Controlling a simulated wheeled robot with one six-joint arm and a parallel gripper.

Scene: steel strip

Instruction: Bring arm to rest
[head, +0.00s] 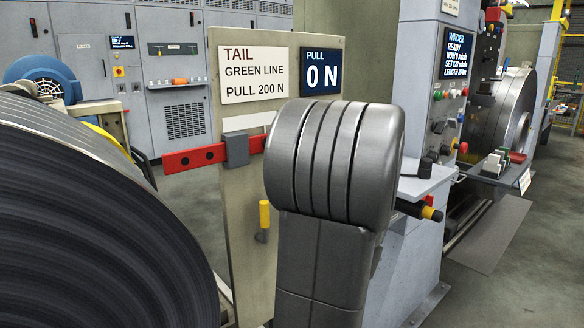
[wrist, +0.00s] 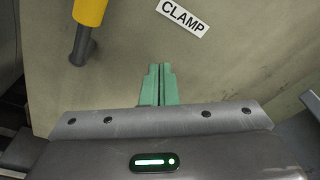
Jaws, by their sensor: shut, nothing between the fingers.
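My grey arm (head: 335,165) rises in the middle of the head view, in front of a beige panel. My gripper is hidden behind it there. In the wrist view my gripper (wrist: 157,70) shows green fingers pressed together with nothing between them. They point at the beige panel surface, near a CLAMP label (wrist: 184,15). A yellow-handled lever (wrist: 88,20) is to their upper left, apart from them. The yellow handle also shows in the head view (head: 264,215). I cannot tell how close the fingertips are to the panel.
A large steel coil (head: 90,230) fills the left. The panel (head: 240,200) carries a red bar (head: 195,159), a TAIL sign (head: 253,75) and a display reading PULL 0 N (head: 321,73). A control column (head: 430,90) and shelf (head: 425,182) stand right. Floor (head: 530,260) is open at far right.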

